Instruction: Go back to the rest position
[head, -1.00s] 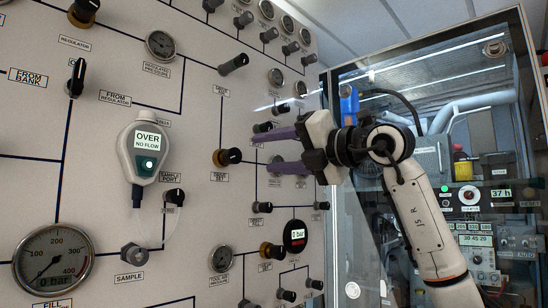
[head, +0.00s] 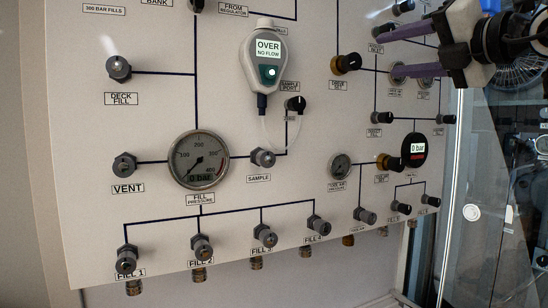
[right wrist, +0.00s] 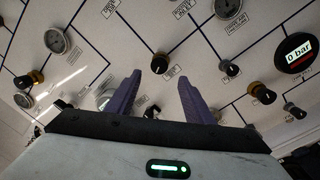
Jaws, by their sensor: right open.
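My right gripper (head: 390,53) is at the upper right of the head view, in front of the panel (head: 90,215). Its two purple fingers are apart and point left, just right of the drive set knob (head: 346,64). In the right wrist view the open fingers (right wrist: 160,83) point toward the panel, with nothing held between them. A small black knob (right wrist: 160,63) shows beyond the gap; I cannot tell how far off it is. My left gripper is not in view.
A grey handheld meter (head: 268,62) reading "OVER NO FLOW" is on the panel above the sample fitting (head: 263,158). The fill pressure gauge (head: 199,160) shows 0 bar. Several fill knobs line the bottom. A glass-fronted cabinet (head: 480,200) stands at the right.

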